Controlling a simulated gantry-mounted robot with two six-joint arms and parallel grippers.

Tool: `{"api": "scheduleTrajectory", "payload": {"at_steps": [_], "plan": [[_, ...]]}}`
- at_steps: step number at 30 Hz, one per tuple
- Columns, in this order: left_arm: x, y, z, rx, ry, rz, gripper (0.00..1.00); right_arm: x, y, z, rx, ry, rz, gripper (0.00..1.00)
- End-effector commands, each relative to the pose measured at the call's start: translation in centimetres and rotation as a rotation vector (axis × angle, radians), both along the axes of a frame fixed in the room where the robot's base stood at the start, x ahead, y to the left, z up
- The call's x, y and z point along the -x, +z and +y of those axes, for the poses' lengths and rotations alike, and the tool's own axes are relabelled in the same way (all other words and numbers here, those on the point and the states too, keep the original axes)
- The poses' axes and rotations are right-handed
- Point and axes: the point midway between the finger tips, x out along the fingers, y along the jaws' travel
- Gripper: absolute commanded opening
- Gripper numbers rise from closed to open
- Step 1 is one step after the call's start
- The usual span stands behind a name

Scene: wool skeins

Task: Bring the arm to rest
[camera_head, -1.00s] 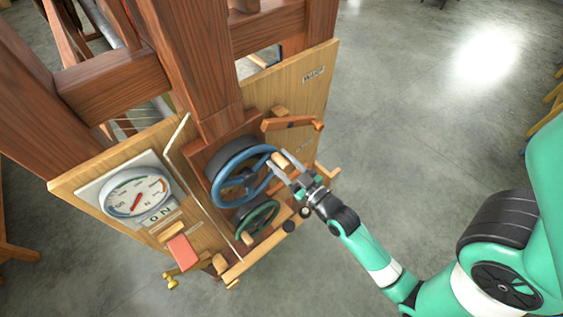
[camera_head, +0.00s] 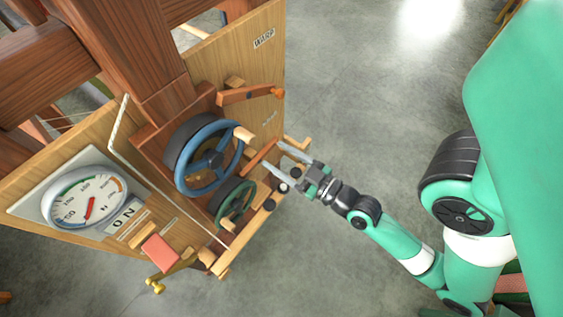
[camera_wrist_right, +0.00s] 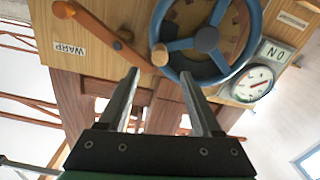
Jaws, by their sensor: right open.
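My right gripper (camera_head: 277,158) is open and empty in the head view, just right of the blue handwheel (camera_head: 215,160) on the wooden panel. The wheel's pale wooden handle (camera_head: 243,134) lies up and left of the fingertips, apart from them. In the right wrist view, the two fingers (camera_wrist_right: 160,73) are spread, with the blue wheel (camera_wrist_right: 207,40) and its handle (camera_wrist_right: 160,55) beyond them. Nothing is between the fingers. My left gripper is in neither view.
A smaller green wheel (camera_head: 235,202) sits below the blue one. An orange lever (camera_head: 250,95) is above. A dial (camera_head: 87,200), an ON plate (camera_head: 124,216) and a red block (camera_head: 161,252) are at the left. Open grey floor (camera_head: 370,120) lies to the right.

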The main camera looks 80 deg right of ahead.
Motion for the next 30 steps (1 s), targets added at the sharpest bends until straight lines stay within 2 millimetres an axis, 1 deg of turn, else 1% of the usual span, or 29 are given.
{"api": "scheduleTrajectory", "payload": {"at_steps": [1,7,19,20,22,23,26,27,29,30], "plan": [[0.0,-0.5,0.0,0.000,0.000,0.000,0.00,0.3,-0.2,0.2,0.000,-0.001,0.000,0.66],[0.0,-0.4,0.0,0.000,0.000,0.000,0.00,0.5,0.2,0.3,0.000,0.000,-0.001,0.66],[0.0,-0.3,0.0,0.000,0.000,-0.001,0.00,0.5,0.1,0.3,0.000,0.001,-0.001,0.66],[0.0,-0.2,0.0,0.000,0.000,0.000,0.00,0.5,0.2,0.4,0.000,0.004,0.000,0.66],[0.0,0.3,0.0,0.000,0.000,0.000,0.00,-0.1,1.2,0.8,0.008,0.028,-0.012,0.66],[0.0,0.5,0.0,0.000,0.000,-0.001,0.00,-0.7,1.9,0.9,0.018,0.040,-0.030,0.66],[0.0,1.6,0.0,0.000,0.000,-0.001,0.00,-3.6,6.5,1.4,0.075,0.101,-0.132,0.66],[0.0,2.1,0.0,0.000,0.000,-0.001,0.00,-5.2,9.2,1.8,0.106,0.132,-0.192,0.66],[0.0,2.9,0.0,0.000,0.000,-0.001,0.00,-7.4,13.8,2.7,0.158,0.180,-0.293,0.66],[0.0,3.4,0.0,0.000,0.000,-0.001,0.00,-8.9,17.1,3.5,0.195,0.214,-0.362,0.66]]}}
